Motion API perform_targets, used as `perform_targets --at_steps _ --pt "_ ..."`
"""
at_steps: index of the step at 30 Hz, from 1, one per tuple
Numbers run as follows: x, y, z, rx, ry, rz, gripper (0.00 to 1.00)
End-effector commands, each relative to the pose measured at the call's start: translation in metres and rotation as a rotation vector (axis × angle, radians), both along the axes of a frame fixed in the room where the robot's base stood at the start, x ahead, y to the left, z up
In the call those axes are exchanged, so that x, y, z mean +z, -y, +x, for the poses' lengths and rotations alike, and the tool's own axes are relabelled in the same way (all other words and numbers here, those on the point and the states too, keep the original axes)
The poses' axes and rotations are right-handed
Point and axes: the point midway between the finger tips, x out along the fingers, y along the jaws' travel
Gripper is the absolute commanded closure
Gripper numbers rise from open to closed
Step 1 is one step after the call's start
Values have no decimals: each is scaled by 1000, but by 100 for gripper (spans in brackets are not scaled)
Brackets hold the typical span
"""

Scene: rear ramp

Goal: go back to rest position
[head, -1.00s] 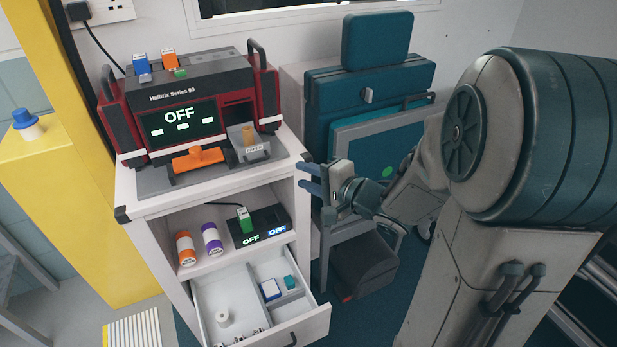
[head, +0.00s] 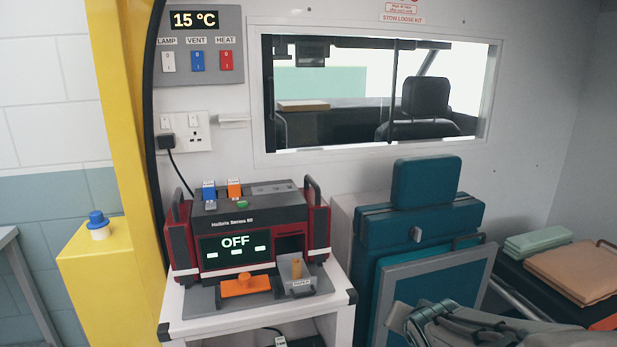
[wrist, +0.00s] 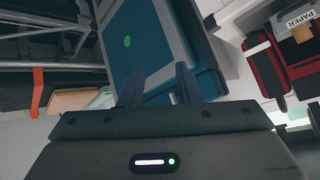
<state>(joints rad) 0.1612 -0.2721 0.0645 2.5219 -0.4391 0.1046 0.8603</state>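My gripper (wrist: 160,80) shows in the wrist view with its two dark fingers apart and nothing between them. It points towards the teal folding seat (wrist: 185,45), which fills the space beyond the fingertips; I cannot tell the distance. In the head view, part of my arm shows at the lower right edge, in front of the seat (head: 425,230).
The red and black machine (head: 250,222), its screen reading OFF, stands on the white cabinet (head: 240,326) left of the seat. A yellow post (head: 128,120) and a stretcher with folded covers (head: 575,268) flank them. A window (head: 375,95) is above.

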Motion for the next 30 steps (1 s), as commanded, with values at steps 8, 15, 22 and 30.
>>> perform_targets --at_steps 8,15,22,30 --pt "17 -18 -82 212 -360 -138 70" --pt "24 -42 -131 428 -535 -129 70" --pt "24 -47 -140 472 -564 -124 70" --pt "24 -46 -139 469 -563 -124 70"
